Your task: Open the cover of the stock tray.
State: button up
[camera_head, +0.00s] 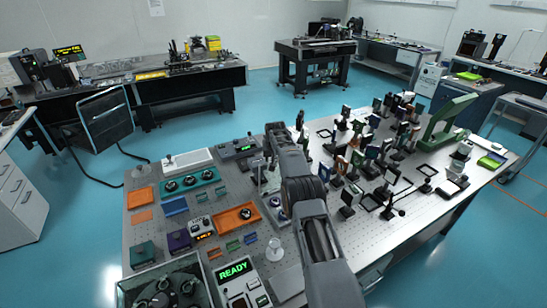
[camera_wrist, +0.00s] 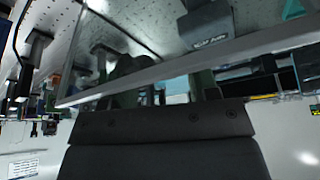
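A clear-topped tray (camera_head: 165,285) with several dark round parts inside sits at the near left corner of the table, cut off by the picture's lower edge. It looks like the stock tray, and its cover appears to lie over it. My arm reaches across the table's middle, and my gripper (camera_head: 268,168) is beyond the tray and to its right, well apart from it. In the wrist view my gripper (camera_wrist: 165,90) shows two dark fingers standing apart with nothing clearly between them. A pale straight edge crosses in front of them; I cannot tell what it belongs to.
The perforated optical table (camera_head: 150,235) holds orange trays (camera_head: 237,217), a teal tray (camera_head: 190,184) and a device reading READY (camera_head: 238,282). Many mounted optics (camera_head: 385,150) crowd the right side, with a green bracket (camera_head: 445,122). Blue floor (camera_head: 75,235) lies open at left.

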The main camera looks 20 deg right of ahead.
jog(key=b+v, duration=0.4)
jog(key=v, duration=0.9)
jog(key=shift+r, duration=0.4)
jog(key=shift+s, duration=0.1)
